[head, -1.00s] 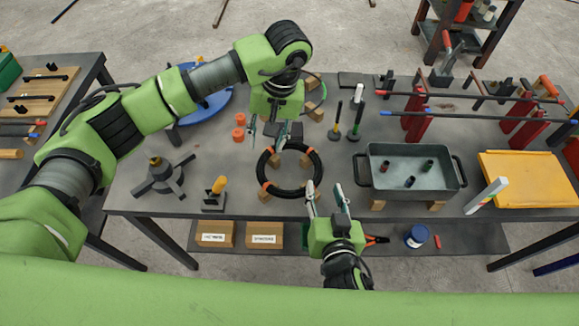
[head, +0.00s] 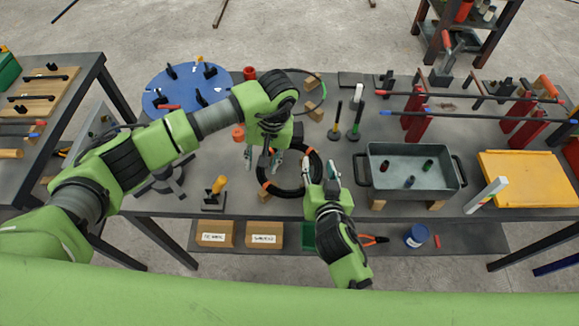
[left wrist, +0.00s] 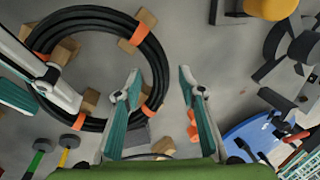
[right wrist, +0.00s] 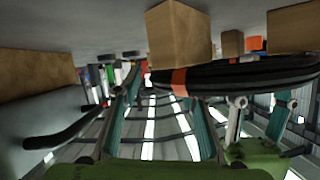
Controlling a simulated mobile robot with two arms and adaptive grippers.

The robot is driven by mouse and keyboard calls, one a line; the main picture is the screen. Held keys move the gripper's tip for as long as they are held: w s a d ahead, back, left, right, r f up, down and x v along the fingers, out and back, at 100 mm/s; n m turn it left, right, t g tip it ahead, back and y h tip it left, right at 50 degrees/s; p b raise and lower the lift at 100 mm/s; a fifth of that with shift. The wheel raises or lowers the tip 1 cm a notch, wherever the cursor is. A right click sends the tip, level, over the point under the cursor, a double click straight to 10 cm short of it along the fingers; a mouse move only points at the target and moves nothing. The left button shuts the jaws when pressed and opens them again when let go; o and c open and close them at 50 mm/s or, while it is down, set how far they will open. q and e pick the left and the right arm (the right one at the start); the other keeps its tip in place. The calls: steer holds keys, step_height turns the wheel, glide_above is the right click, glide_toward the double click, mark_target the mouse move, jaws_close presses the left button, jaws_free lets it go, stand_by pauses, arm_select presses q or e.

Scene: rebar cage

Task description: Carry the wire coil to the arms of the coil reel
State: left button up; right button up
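The wire coil (head: 267,184), black with orange bands, lies flat on wooden blocks at the middle of the table. Contact is unclear.
A blue round plate (head: 180,88) is behind. A grey tray (head: 380,156) with small cylinders is to the right. Two upright tools (head: 335,131) stand behind the coil.

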arm_select(q)
jaws_close()
arm_select(e)
jaws_close()
arm_select(q)
steer(key=shift+r, duration=0.1)
arm_select(e)
steer(key=shift+r, duration=0.2)
arm_select(q)
steer(key=shift+w+r, duration=0.1)
steer(key=shift+r, duration=0.05)
arm_select(e)
steer(key=shift+r, duration=0.1)
